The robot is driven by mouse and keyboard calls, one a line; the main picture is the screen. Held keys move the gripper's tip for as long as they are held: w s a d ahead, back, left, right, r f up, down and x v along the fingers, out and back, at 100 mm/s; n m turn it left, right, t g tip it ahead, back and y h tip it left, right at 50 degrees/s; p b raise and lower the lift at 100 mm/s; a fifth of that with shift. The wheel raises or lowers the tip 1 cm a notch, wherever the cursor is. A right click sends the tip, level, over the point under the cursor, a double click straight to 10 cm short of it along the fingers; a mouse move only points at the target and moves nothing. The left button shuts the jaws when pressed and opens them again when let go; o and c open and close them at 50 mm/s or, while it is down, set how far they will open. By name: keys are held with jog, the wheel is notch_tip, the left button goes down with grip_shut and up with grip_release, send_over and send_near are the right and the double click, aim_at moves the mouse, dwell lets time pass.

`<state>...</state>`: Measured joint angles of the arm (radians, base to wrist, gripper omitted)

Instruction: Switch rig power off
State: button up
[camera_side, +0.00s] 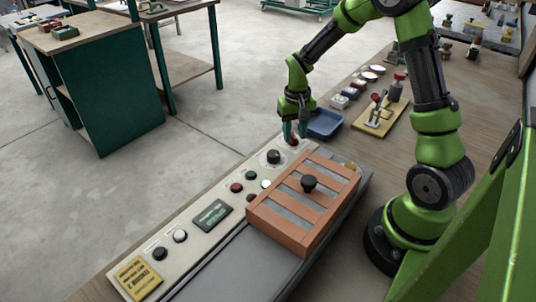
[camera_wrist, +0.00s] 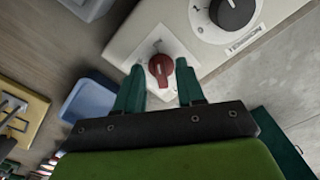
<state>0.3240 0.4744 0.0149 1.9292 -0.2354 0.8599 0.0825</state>
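A red rotary knob (camera_wrist: 161,70) sits on a square pale plate at the end of the control panel. It also shows in the side view (camera_side: 292,140), partly hidden by the fingers. My gripper (camera_wrist: 160,74) is open, with one green finger on each side of the knob. A gap shows between each finger and the knob in the wrist view. In the side view my gripper (camera_side: 293,131) points down over the far end of the panel (camera_side: 205,232). Whether the fingertips reach down beside the knob is hard to tell.
A black dial (camera_side: 273,156) lies close to the red knob. Beyond it are coloured buttons, a small display (camera_side: 212,215) and a yellow label (camera_side: 139,278). An orange slatted cover (camera_side: 262,217) with a black knob lies beside the panel. A blue tray (camera_side: 326,123) is right of my gripper.

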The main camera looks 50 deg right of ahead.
jog(key=shift+f, duration=0.35)
jog(key=shift+c, duration=0.4)
grip_shut()
jog(key=shift+n, duration=0.3)
jog(key=n, duration=0.6)
jog(key=shift+d, duration=0.25)
jog(key=n, duration=0.4)
jog(key=shift+d+n, duration=0.1)
jog(key=shift+n, duration=0.2)
jog(key=shift+r+n, duration=0.1)
jog(key=shift+n, duration=1.3)
